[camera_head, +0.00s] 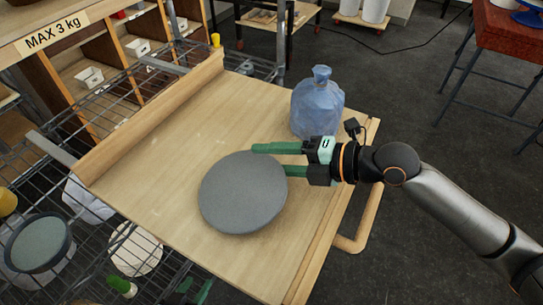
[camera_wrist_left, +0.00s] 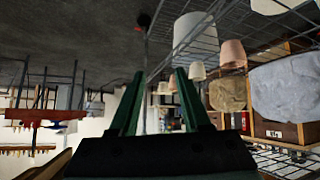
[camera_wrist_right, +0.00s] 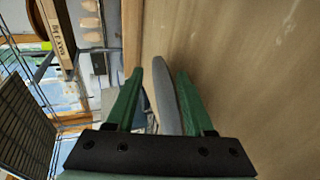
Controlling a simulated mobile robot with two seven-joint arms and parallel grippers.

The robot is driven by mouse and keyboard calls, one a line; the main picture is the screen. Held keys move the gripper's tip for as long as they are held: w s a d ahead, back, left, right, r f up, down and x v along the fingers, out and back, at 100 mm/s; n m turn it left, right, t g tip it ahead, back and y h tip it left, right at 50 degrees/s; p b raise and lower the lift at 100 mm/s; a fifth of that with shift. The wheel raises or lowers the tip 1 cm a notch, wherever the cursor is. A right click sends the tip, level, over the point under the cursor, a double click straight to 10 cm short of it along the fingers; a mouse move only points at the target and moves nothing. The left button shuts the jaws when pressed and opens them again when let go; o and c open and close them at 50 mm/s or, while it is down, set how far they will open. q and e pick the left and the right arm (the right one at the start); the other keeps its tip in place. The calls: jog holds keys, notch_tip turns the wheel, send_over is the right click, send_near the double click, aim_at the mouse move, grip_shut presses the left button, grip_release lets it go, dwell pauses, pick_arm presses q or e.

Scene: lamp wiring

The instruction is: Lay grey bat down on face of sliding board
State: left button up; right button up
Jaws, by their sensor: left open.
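The grey bat (camera_head: 243,192), a round disc, is over the middle of the sliding board (camera_head: 165,135), broad face up in the head view. I cannot tell whether it lies flat on the board. My right gripper (camera_head: 284,160) is at the bat's upper right edge. In the right wrist view the bat (camera_wrist_right: 166,98) shows nearly edge-on between the parted green fingers (camera_wrist_right: 160,98), with a gap to the left finger. My left gripper (camera_head: 192,292) shows partly at the bottom edge of the head view. In the left wrist view its fingers (camera_wrist_left: 158,100) are apart and empty.
A bluish bagged lump (camera_head: 318,103) stands on the board's far right, close beyond my right gripper. Wire shelves (camera_head: 60,200) with bowls lie left and below. A wooden handle (camera_head: 362,220) sticks out at the board's right. The board's left part is clear.

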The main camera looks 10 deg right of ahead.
pick_arm(q)
jog(key=shift+f, duration=0.1)
pick_arm(e)
jog(key=shift+s+d, duration=0.1)
jog(key=shift+d, duration=0.15)
jog(key=b+v, duration=0.2)
jog(key=v, duration=0.7)
jog(key=shift+s+d+r+b, duration=0.15)
jog(key=shift+s+d+b, duration=0.15)
jog(key=shift+d+b, duration=0.25)
jog(key=shift+s+d+r, duration=0.2)
jog(key=shift+d, duration=0.25)
pick_arm(q)
jog(key=shift+w+d+f, duration=0.2)
jog(key=shift+d+f, duration=0.15)
jog(key=shift+f, duration=0.1)
jog(key=shift+w+d+f, duration=0.2)
jog(key=shift+d+f, duration=0.1)
jog(key=shift+f, duration=0.15)
pick_arm(e)
jog(key=shift+s+d+r, duration=0.15)
jog(key=shift+s+r, duration=0.05)
jog(key=shift+r, duration=0.1)
pick_arm(q)
jog(key=shift+s, duration=0.15)
